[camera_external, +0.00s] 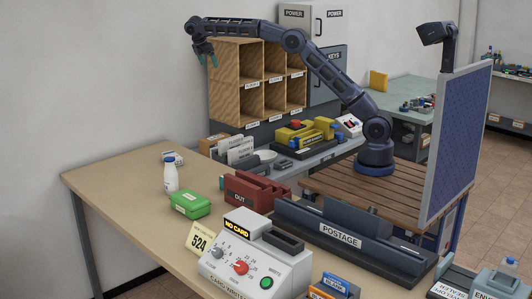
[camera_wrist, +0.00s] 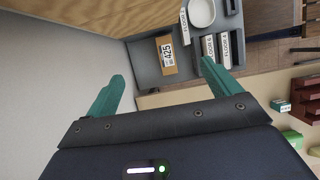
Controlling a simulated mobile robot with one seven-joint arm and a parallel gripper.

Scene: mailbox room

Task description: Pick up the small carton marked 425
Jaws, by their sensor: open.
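The small carton (camera_wrist: 167,55) is brown with a white label reading 425. In the wrist view it lies on a grey surface, ahead of and between my fingertips, apart from both. In the external view a small brown box (camera_external: 214,140), which looks like this carton, sits at the left end of the grey bench, partly hidden by the floor cards. My gripper (camera_wrist: 161,72) has its two green fingers spread with nothing between them. In the external view my gripper (camera_external: 203,50) hangs high beside the top left of the wooden pigeonholes, well above the bench.
The wooden pigeonholes (camera_external: 239,82) stand behind the bench. White floor cards (camera_external: 240,152) and a white bowl (camera_wrist: 201,12) are close to the carton. A yellow device (camera_external: 306,131) sits farther right on the bench. The wall (camera_external: 110,80) is at left.

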